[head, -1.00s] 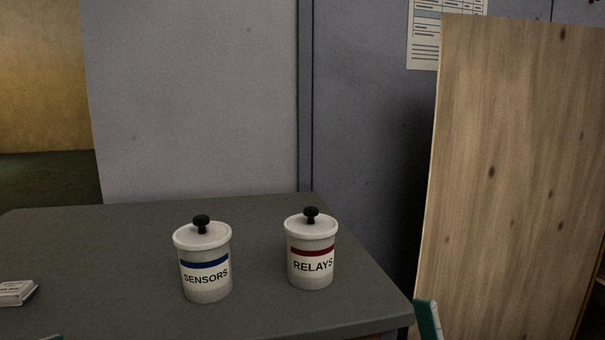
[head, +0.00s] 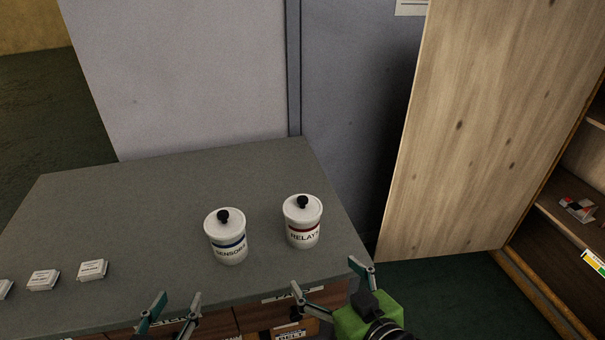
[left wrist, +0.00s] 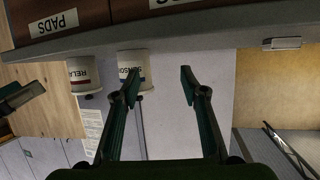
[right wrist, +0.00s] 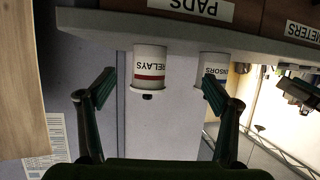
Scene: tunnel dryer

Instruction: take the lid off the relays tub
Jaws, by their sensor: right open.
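The relays tub (head: 302,232) is a white tub with a dark red band, standing on the grey cabinet top (head: 150,190). Its white lid (head: 290,211) with a black knob (head: 302,202) is on it. The tub also shows upside down in the right wrist view (right wrist: 150,63), between the fingers but beyond them, and partly in the left wrist view (left wrist: 84,74). My right gripper (head: 330,278) is open and empty, nearer than the tub at the cabinet's front edge. My left gripper (head: 172,308) is open and empty, in front of the cabinet edge further left.
The sensors tub (head: 228,244), with a blue band and black-knobbed lid, stands close to the left of the relays tub. Several small white boxes (head: 92,270) lie at the left. A wooden panel (head: 470,120) and shelf stand at the right.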

